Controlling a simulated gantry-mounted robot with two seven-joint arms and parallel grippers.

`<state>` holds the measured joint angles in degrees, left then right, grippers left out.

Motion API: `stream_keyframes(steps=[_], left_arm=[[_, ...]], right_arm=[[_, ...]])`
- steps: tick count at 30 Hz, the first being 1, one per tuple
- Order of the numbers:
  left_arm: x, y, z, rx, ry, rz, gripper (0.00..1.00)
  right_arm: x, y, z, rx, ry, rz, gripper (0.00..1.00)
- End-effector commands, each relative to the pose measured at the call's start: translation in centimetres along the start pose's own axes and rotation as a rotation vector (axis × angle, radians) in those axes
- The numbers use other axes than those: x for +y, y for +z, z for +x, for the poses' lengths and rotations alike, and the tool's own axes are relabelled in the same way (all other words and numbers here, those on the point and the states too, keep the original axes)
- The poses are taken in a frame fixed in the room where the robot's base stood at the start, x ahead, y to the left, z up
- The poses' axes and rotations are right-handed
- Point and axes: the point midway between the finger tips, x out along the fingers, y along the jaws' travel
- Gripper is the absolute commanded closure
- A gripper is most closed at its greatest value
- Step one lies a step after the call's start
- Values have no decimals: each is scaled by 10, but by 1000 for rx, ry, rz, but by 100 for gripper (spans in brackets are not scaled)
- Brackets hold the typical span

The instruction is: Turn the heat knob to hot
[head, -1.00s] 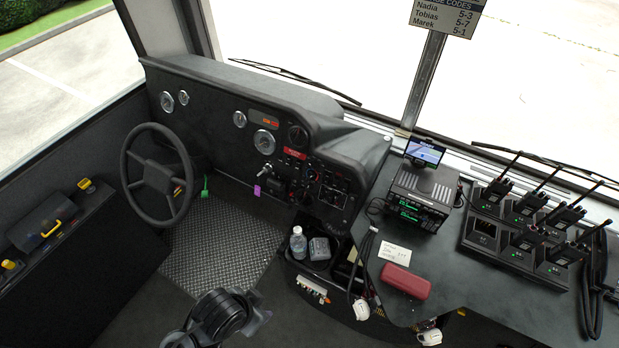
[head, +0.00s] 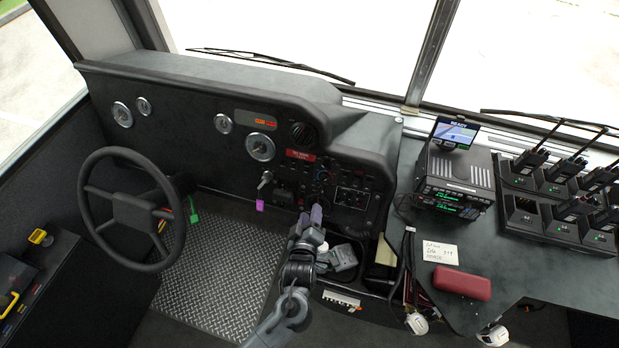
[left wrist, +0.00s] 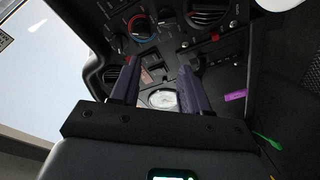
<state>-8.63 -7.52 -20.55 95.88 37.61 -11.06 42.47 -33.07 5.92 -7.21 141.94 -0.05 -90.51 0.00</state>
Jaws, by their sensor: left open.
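The heat knob (head: 322,176) is a small dark dial with a blue and red arc on the dashboard's control panel. It also shows in the left wrist view (left wrist: 140,27), up and left of the fingers, and looks untouched. Which way its pointer faces is too small to tell. My left gripper (head: 309,213) is in front of the lower panel, below the knob in the head view. Its two purple-grey fingers are apart with nothing between them in the left wrist view (left wrist: 158,78). My right gripper is in neither view.
The steering wheel (head: 133,209) stands left of my left arm. A key with a purple tag (head: 260,205) hangs from the panel beside the gripper. Other knobs and switches (head: 352,197) crowd the panel. A radio (head: 452,181) and red case (head: 461,283) lie right.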

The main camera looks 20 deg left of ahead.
Motion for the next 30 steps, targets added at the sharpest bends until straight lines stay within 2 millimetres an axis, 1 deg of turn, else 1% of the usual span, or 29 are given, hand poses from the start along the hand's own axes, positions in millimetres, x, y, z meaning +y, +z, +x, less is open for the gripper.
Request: stream_keyframes(steps=[1,3,6,11,21,25,30], left_arm=[[11,2,5,6,20,-15,54],[21,-2,11,14,34,-23,54],[27,-6,19,21,44,-25,54],[29,-8,37,22,44,-23,54],[31,-9,92,21,44,-23,54],[31,-8,106,20,43,-23,54],[31,-8,117,20,43,-24,54]], right_arm=[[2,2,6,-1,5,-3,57],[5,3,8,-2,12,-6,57],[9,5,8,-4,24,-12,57],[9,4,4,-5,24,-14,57],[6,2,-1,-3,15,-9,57],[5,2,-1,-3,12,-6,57],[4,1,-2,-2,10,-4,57]])
